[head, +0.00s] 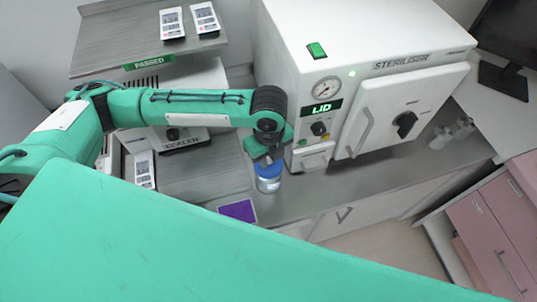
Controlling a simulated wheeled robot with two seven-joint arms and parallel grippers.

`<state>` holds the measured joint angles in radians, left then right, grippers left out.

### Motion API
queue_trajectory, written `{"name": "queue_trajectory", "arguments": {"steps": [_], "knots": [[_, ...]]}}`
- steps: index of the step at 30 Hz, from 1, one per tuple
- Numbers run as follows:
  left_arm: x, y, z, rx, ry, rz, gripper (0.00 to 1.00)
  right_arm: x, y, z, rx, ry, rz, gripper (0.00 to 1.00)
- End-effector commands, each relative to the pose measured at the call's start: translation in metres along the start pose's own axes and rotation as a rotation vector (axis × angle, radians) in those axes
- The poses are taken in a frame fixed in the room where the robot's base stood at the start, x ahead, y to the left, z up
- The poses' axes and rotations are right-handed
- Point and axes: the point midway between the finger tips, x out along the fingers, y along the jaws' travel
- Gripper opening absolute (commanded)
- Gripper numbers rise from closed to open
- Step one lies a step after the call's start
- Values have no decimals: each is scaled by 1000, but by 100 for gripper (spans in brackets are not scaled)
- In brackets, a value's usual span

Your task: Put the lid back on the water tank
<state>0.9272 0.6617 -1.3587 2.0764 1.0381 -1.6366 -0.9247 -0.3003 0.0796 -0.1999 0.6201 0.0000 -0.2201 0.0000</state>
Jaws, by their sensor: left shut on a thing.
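My left gripper (267,154) points down at the front edge of the counter, left of the steriliser. It is shut on the blue top of a clear container (269,184), which stands at or just above the counter. The fingertips are small and partly hidden by the wrist. The white steriliser (355,35) has a lit display (322,107) reading "LID". My right gripper is not in view.
A grey shelf (110,40) marked "PASSED" holds two white packs at the upper left. A purple pad (238,211) lies on the counter's front edge. Two small pale bottles (451,132) stand right of the steriliser. Pink drawers (490,235) are at the right.

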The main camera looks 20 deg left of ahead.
Motion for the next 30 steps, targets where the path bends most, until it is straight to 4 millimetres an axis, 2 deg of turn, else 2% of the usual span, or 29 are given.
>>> {"name": "queue_trajectory", "arguments": {"steps": [14,15,18,19,25,28,30], "knots": [[0,0,0,0,1,0,0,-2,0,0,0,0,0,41],[0,0,0,0,1,0,21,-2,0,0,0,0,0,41],[0,0,0,0,1,0,41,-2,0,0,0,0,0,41],[0,0,0,0,1,0,44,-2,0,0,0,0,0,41],[0,0,0,0,1,0,44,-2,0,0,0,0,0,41],[0,0,0,0,1,0,64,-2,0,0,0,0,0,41],[0,0,0,0,1,0,66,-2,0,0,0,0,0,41]]}}
